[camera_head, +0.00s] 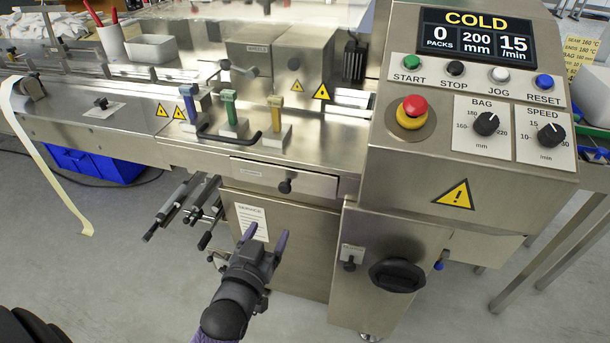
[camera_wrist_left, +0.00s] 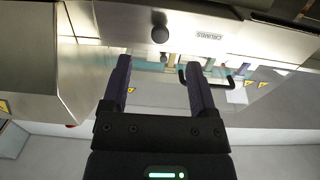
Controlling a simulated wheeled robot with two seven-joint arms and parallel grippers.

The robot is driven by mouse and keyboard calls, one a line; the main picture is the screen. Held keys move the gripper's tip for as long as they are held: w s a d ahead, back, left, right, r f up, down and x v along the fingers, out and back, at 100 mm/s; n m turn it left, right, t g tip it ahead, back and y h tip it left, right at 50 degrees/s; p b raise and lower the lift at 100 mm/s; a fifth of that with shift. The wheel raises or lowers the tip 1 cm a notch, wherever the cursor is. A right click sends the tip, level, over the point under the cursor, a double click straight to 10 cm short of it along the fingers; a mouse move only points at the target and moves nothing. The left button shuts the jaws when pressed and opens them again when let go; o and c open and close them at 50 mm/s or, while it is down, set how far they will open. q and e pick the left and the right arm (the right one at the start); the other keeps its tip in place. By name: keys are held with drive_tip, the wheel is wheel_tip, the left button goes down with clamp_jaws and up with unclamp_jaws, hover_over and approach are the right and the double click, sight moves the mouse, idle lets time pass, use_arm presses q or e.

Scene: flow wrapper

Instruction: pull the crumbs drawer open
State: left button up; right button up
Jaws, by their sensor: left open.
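The crumbs drawer (camera_head: 314,186) is a narrow steel front with a small label and a dark round knob (camera_head: 285,186), set below the machine's bed. It looks shut. In the left wrist view, its front (camera_wrist_left: 185,26) carries the CRUMBS label, and the knob (camera_wrist_left: 160,34) shows beyond the fingertips, between their lines. My left gripper (camera_head: 265,236) is open and empty, with purple fingers pointing toward the machine. In the head view it is below the knob and apart from it. It also shows in the left wrist view (camera_wrist_left: 158,68). My right gripper is not in view.
A black bar handle (camera_head: 230,138) and blue, green and yellow levers (camera_head: 229,107) stand above the drawer. Dark rods (camera_head: 185,205) stick out left of my gripper. The control cabinet (camera_head: 400,165), with a black rotary handle (camera_head: 397,275) below, stands right. Floor in front is clear.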

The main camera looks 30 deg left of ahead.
sight(284, 191)
use_arm(q)
drive_tip(key=shift+t, duration=0.3)
drive_tip(key=b+x, duration=0.1)
drive_tip(key=x, duration=0.2)
drive_tip(key=b+x, duration=0.1)
drive_tip(key=x, duration=0.2)
drive_tip(key=r+b+x, duration=0.1)
drive_tip(key=x, duration=0.2)
drive_tip(key=shift+a+r+b, duration=0.15)
drive_tip(key=shift+b, duration=0.2)
drive_tip(key=shift+w+a+r, duration=0.15)
drive_tip(key=shift+w, duration=0.4)
drive_tip(key=shift+c, duration=0.4)
clamp_jaws()
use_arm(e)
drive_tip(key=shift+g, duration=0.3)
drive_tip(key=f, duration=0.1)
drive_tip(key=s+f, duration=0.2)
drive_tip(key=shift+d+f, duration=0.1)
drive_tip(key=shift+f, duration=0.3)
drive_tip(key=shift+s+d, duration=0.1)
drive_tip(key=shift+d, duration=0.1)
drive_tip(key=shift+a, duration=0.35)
